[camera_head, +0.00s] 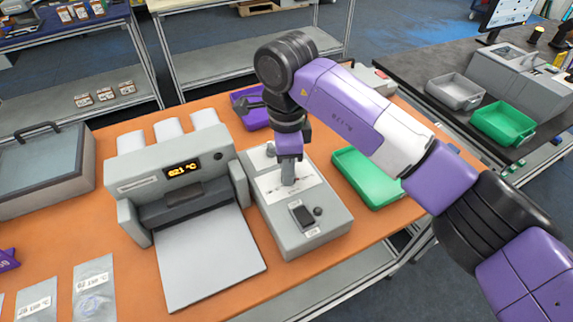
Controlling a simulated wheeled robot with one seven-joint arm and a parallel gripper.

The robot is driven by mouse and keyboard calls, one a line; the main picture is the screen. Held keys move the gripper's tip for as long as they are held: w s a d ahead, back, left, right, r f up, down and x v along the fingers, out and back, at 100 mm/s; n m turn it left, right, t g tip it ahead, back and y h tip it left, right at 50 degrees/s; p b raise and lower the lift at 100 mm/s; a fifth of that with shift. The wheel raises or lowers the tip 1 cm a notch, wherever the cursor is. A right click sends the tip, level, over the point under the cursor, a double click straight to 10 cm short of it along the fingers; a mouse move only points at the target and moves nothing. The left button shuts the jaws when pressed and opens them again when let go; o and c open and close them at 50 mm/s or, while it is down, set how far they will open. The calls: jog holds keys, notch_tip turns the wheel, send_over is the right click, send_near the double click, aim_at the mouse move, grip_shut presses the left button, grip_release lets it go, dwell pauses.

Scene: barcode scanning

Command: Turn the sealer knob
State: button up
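The sealer (150,190) is a grey machine with a lit display reading about 621 °C and a pale flat plate in front. A small dark round knob (218,156) sits on its front panel, right of the display. My gripper (288,181) points down over the grey box (290,240) to the right of the sealer, apart from the sealer knob. A grey upright piece shows at its tip, and I cannot tell finger from post. Its finger gap is not visible.
A green tray (365,180) lies right of the grey box, and a purple bin (248,108) stands behind it. A lidded grey case (40,175) stands left of the sealer. My arm reaches in from the right.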

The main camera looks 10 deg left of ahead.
grip_shut()
